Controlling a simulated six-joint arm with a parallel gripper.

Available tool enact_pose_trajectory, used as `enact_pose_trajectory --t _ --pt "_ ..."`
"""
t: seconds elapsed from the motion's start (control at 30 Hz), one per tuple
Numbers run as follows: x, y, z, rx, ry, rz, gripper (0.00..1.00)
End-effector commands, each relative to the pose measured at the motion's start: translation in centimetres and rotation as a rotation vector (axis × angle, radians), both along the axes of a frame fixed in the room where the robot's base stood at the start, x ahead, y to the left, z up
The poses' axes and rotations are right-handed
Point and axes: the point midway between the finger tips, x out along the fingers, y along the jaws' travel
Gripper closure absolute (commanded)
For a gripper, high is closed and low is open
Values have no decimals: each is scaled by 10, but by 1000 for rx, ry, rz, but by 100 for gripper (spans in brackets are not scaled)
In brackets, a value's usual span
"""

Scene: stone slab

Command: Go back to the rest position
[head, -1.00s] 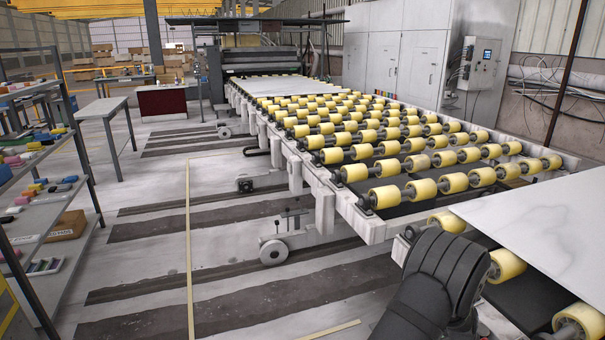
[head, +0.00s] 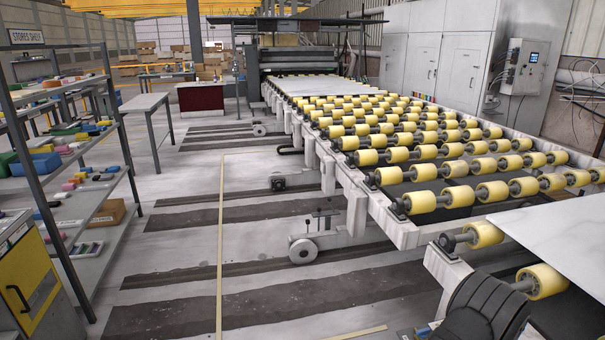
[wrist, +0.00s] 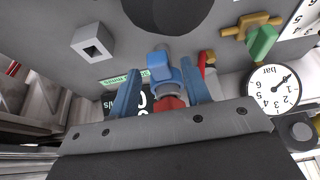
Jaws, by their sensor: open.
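My gripper (wrist: 160,68) shows in the wrist view as two blue fingers, spread apart. A blue fitting (wrist: 161,66) on a grey pipe and a red part (wrist: 170,104) appear between the fingers; I cannot tell whether they touch. In the head view my gripper is not visible; only a dark, ribbed part of my arm shows at the bottom right. A pale stone slab (head: 572,232) lies on the rollers at the right edge of the head view.
A conveyor with yellow rollers (head: 425,172) runs away to the back. The wrist view shows a pressure gauge (wrist: 272,89), a green-and-yellow handle (wrist: 262,42) and a square socket (wrist: 92,41).

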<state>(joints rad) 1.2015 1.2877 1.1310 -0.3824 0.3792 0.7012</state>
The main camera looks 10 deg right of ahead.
Motion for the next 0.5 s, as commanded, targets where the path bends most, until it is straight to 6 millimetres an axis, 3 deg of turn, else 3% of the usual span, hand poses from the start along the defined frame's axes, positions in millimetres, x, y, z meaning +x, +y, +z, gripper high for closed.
enact_pose_trajectory --t 0.27,0.5 --pt "0 2 6 -1 0 0 56" --pt "0 13 34 -2 -1 1 56"
